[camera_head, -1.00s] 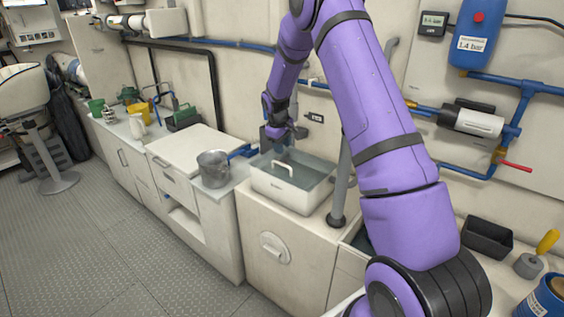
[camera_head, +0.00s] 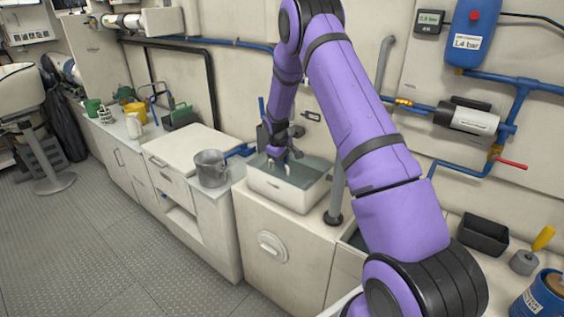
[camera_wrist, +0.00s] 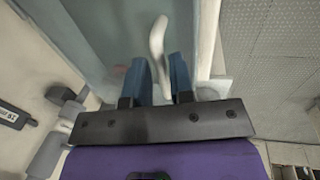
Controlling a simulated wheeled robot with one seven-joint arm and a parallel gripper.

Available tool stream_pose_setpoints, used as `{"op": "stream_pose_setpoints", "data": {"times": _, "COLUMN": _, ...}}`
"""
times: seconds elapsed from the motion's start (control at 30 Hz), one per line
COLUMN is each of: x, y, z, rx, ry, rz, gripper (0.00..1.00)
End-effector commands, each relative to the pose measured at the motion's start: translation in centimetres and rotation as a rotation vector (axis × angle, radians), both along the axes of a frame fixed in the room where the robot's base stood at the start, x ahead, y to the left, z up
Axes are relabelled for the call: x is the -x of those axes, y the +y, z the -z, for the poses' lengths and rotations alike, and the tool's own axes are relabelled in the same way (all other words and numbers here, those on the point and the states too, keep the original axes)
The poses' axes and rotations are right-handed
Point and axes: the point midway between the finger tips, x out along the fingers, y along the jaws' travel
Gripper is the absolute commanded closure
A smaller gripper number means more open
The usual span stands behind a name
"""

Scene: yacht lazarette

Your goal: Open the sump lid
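The sump (camera_head: 283,194) is a white open-topped box set in the counter, with a grey-blue surface inside its rim. A curved white lid handle (camera_wrist: 157,48) stands up from that surface in the wrist view. In the head view my gripper (camera_head: 280,158) points down into the box and mostly covers the handle. In the wrist view my gripper (camera_wrist: 160,78) has its two blue fingers on either side of the handle. They are apart, with a gap visible on the left of the handle. The lid appears to lie flat, but its edges are hard to make out.
A metal bucket (camera_head: 211,168) stands on the counter left of the sump. A grey vertical pipe (camera_head: 336,195) rises close to its right. Blue pipes and a wall panel are behind. The floor (camera_head: 110,240) in front is clear.

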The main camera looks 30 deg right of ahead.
Motion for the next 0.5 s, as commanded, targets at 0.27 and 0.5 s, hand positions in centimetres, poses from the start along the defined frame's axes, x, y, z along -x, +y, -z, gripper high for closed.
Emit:
{"op": "stream_pose_setpoints", "data": {"times": 0.27, "x": 0.01, "y": 0.0, "z": -0.02, "rx": 0.0, "ry": 0.0, "rz": 0.0, "gripper": 1.0}}
{"op": "stream_pose_setpoints", "data": {"times": 0.5, "x": -0.08, "y": -0.27, "z": -0.55, "rx": -0.025, "ry": 0.007, "rz": 0.003, "gripper": 1.0}}
